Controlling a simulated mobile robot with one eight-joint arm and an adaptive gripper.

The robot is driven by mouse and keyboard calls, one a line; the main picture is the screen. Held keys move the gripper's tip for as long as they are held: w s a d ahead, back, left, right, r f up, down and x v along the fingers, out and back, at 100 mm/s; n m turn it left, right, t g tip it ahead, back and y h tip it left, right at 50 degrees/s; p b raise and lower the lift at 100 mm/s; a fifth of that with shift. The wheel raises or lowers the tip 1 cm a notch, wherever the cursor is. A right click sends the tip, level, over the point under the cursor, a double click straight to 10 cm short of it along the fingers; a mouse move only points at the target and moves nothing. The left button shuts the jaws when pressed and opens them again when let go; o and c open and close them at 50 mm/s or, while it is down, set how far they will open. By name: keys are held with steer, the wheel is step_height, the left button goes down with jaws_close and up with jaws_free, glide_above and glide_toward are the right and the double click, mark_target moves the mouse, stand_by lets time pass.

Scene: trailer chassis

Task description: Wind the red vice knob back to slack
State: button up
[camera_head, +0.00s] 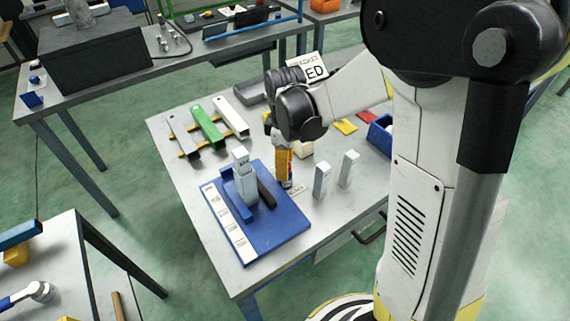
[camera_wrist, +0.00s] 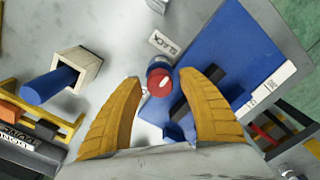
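The red vice knob (camera_wrist: 160,81) with a pale mark on its face shows in the wrist view, on a blue round mount. My gripper (camera_wrist: 174,76) is open; its two yellow fingers stand on either side of the knob with gaps. A label reading SLACK (camera_wrist: 164,42) lies just beyond the knob. The blue vice plate (camera_wrist: 225,50) carries a dark jaw bar (camera_wrist: 200,72). In the head view my gripper (camera_head: 284,178) points down at the plate's far right side (camera_head: 275,232) and mostly hides the knob. A pale metal block (camera_head: 241,172) stands upright in the vice.
Two upright pale blocks (camera_head: 322,180) (camera_head: 348,168) stand right of the vice. A rack with coloured bars (camera_head: 207,125) lies behind left. A square wooden socket (camera_wrist: 78,69) with a blue peg (camera_wrist: 48,85) is left in the wrist view. The table's front left is clear.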

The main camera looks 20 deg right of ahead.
steer(key=shift+r, duration=0.1)
step_height(320, 180, up, 12)
stand_by(0.6)
stand_by(0.4)
steer(key=s+r+m+t+b, duration=0.1)
steer(key=s+m+t, duration=0.6)
steer(key=s+m, duration=0.5)
steer(key=shift+s, duration=1.05)
